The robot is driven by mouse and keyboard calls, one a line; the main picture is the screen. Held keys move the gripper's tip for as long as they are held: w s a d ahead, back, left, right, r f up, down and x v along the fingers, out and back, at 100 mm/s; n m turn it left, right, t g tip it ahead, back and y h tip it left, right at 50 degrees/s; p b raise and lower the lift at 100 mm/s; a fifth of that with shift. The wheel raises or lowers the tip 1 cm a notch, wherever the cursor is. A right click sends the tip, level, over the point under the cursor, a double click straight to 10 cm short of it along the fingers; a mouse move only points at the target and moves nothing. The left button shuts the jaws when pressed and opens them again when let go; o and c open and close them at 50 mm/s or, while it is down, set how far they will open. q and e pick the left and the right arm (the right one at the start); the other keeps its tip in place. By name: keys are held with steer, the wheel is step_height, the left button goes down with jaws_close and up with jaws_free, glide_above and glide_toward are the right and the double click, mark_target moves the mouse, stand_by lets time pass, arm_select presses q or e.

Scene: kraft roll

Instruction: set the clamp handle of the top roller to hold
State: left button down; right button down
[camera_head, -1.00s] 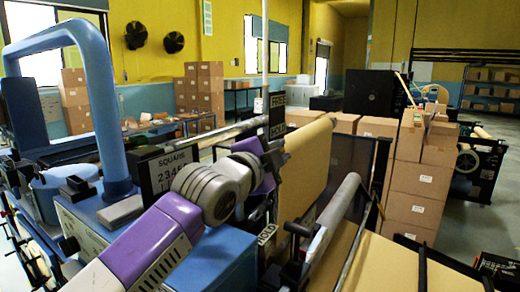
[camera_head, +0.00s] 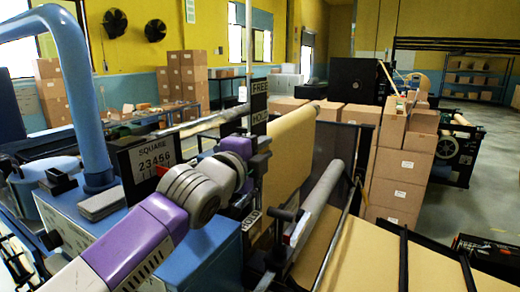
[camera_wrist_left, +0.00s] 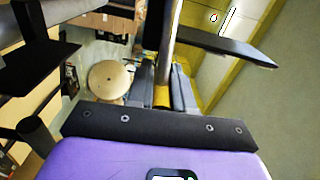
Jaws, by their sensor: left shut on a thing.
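My left gripper (camera_head: 245,155) reaches in from the left on its purple arm, to the near end of the top roller, just below the black plate marked FREE and HOLD (camera_head: 259,100). It is shut on the clamp handle, which its fingers and wrist mostly hide in the head view. In the left wrist view, the grey fingers (camera_wrist_left: 161,88) close together around a small yellow part of the handle (camera_wrist_left: 162,97). I cannot tell clearly which mark the handle points to. My right gripper is not in view.
Brown kraft paper (camera_head: 290,150) hangs behind. Stacked cartons (camera_head: 400,170) are at the right.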

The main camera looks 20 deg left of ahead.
arm_select(q)
steer(key=c, duration=1)
jaws_free()
steer(key=shift+f, duration=0.1)
step_height(320, 180, up, 9)
steer(key=p, duration=0.3)
steer(key=shift+d+p, duration=0.1)
steer(key=shift+p, duration=0.25)
steer(key=shift+r, duration=0.5)
